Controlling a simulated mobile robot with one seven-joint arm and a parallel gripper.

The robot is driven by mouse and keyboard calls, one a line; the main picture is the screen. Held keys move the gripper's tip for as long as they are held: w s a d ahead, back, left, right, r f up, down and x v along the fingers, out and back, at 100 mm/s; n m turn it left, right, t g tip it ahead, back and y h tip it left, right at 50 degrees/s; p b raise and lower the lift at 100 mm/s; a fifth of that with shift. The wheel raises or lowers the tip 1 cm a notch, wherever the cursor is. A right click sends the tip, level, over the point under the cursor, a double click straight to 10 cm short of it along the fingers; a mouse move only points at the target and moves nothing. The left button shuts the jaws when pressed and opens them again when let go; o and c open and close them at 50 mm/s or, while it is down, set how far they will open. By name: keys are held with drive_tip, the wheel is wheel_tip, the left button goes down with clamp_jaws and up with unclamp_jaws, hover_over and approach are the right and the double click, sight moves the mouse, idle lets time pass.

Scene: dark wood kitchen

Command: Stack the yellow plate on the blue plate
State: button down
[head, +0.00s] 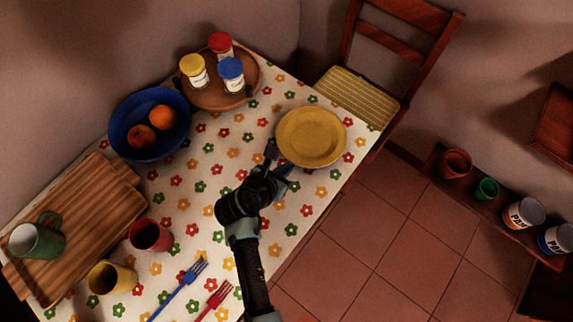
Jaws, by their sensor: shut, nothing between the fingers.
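The yellow plate (311,137) lies flat on the flowered tablecloth, near the table's right edge. My gripper (277,160) is at the plate's lower left rim, shut and empty. Whether it touches the rim I cannot tell. No flat blue plate shows in the head view. The blue dish in sight is a deep blue bowl (120,137) holding two orange-red fruits (163,117), on the left side of the table. Anything directly under the yellow plate or behind my gripper is hidden.
A round wooden tray (208,97) with three capped jars stands at the back. A wooden board (92,215) with a green mug (37,238), a red cup (151,235), a yellow cup (111,278) and blue and red forks (180,288) are at left. A chair (358,97) stands beyond the plate.

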drive_tip(key=shift+w+d, duration=0.1)
drive_tip(key=shift+w, duration=0.1)
drive_tip(key=shift+w+d+r+p, duration=0.2)
drive_tip(key=shift+w+d+p, duration=0.1)
drive_tip(key=shift+w+p, duration=0.25)
drive_tip(key=shift+w+d+f, duration=0.1)
drive_tip(key=shift+w+f, duration=0.05)
drive_tip(key=shift+w, duration=0.05)
